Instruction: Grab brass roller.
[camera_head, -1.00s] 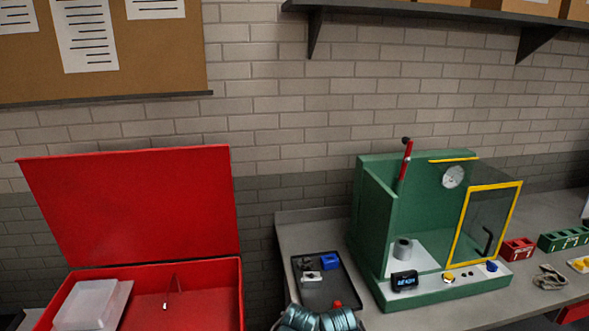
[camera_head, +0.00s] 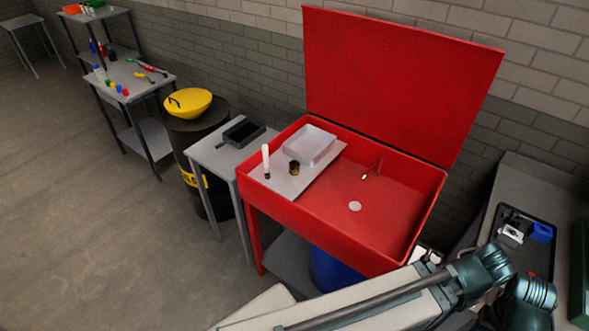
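A small dark, brass-coloured cylinder (camera_head: 294,167), which looks like the brass roller, stands on the grey shelf (camera_head: 318,172) at the left side of the open red basin. A white stick with a dark lower end (camera_head: 266,160) stands to its left, and a translucent tray (camera_head: 309,145) sits behind it. Nothing touches the cylinder. One of my arms crosses the bottom right, well away from it, with teal joints showing. I cannot make out fingertips of either gripper.
The red basin (camera_head: 400,215) has its lid (camera_head: 395,80) raised. A dark parts tray (camera_head: 526,262) lies at right. Open floor is at left.

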